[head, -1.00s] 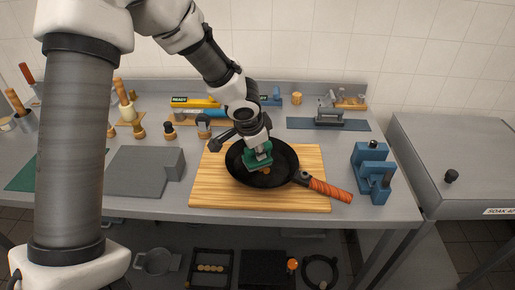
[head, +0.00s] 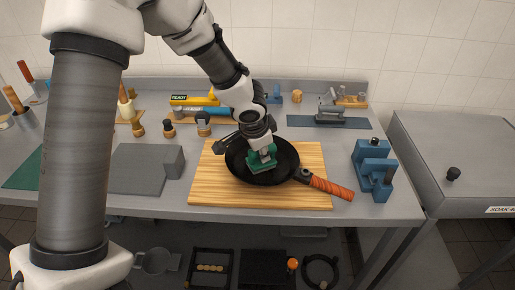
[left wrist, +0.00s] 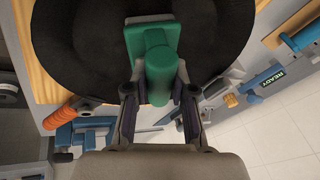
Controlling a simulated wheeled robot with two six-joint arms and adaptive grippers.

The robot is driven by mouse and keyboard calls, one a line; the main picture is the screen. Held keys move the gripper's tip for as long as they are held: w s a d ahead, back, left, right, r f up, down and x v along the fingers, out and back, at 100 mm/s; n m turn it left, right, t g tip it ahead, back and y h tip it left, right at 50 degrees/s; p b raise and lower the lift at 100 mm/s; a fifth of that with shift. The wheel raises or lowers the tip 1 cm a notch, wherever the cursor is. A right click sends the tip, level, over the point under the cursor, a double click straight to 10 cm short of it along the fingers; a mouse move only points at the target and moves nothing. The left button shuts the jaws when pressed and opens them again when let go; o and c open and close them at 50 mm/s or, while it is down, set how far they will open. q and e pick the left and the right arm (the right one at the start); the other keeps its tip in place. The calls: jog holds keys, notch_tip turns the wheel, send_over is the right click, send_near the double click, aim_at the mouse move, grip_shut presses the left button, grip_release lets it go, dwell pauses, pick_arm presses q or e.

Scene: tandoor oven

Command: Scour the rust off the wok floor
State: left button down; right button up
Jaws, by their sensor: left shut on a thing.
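A black wok (head: 284,167) with an orange wrapped handle (head: 331,187) sits on a wooden board (head: 225,197) on the steel counter. My left gripper (head: 262,150) is over the wok, shut on a green scouring tool (head: 263,162). In the left wrist view the fingers (left wrist: 160,95) grip the green tool's round handle (left wrist: 161,72), and its flat green head is against or just above the dark wok floor (left wrist: 88,35). I cannot tell if it touches. The floor under the tool and gripper is hidden, and no rust shows clearly. My right gripper does not show.
A blue fixture (head: 373,173) stands right of the board. A grey block (head: 139,169) is at left, with several knobbed tools behind it. A grey lidded unit (head: 462,155) stands at right.

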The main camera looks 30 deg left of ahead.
pick_arm(q)
jog(key=shift+d, duration=0.45)
jog(key=shift+d+f, duration=0.1)
jog(key=shift+d, duration=0.35)
jog(key=r+p, duration=0.5)
jog(key=shift+w+d+r, duration=0.1)
jog(key=shift+d+r, duration=0.05)
jog(key=shift+d, duration=0.05)
jog(key=shift+w+f+b, duration=0.1)
jog(key=shift+f+b, duration=0.2)
jog(key=shift+b, duration=0.05)
notch_tip(320, 180, down, 4)
jog(key=b, duration=0.4)
jog(key=shift+a+r+b, duration=0.15)
jog(key=shift+r+b, duration=0.1)
jog(key=shift+b, duration=0.05)
jog(key=shift+a+f+b, duration=0.1)
jog(key=shift+f+b, duration=0.5)
jog(key=shift+b, duration=0.3)
dwell(0.6)
